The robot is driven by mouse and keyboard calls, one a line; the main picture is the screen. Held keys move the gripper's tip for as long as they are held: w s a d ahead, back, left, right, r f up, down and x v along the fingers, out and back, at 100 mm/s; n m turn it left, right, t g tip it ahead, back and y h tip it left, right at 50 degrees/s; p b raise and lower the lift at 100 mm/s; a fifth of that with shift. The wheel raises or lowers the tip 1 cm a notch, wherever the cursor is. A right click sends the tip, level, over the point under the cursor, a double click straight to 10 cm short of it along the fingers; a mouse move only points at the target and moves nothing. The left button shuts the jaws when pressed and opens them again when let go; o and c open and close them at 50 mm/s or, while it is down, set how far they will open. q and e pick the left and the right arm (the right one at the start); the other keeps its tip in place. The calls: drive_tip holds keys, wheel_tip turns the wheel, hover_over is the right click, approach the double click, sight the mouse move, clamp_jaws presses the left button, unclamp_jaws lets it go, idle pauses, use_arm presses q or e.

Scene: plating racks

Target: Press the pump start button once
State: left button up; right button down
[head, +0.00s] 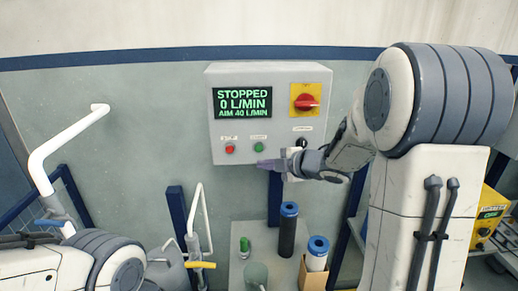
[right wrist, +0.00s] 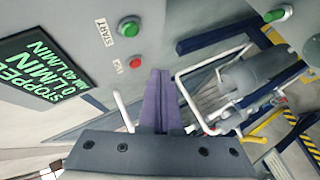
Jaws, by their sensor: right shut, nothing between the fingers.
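The green start button (head: 259,146) is on the front of a light grey control box (head: 293,76). It also shows in the right wrist view (right wrist: 129,27), beside a START label. A red button (head: 229,148) sits to its left. The box's screen (head: 242,103) reads STOPPED, 0 L/MIN, AIM 40 L/MIN. My right gripper (head: 262,163) is shut and empty, with purple fingers, just below the green button in the head view. In the right wrist view its fingers (right wrist: 157,100) appear apart from both buttons. My left gripper is out of view.
A red rotary switch (head: 306,102) on a yellow plate is at the box's upper right. Yellow equipment (head: 490,215) is at far right.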

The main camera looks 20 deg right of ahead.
sight(259, 148)
drive_tip(key=shift+w+d+p, duration=0.2)
drive_tip(key=shift+w+d, duration=0.05)
drive_tip(key=shift+w, duration=0.65)
drive_tip(key=shift+w+d+p, duration=0.25)
drive_tip(key=shift+w, duration=0.65)
drive_tip(key=shift+w+d+p, duration=0.2)
drive_tip(key=shift+w+d, duration=0.05)
drive_tip(key=shift+w, duration=0.65)
drive_tip(key=shift+w, duration=0.15)
drive_tip(key=shift+w+d, duration=0.1)
drive_tip(key=shift+w, duration=0.15)
drive_tip(key=shift+w+d+p, duration=0.15)
drive_tip(key=shift+w+p, duration=0.25)
drive_tip(key=shift+w, duration=0.05)
idle(0.5)
idle(0.4)
drive_tip(key=shift+s+a+b, duration=0.25)
drive_tip(key=shift+s+b, duration=0.1)
drive_tip(key=shift+s, duration=0.55)
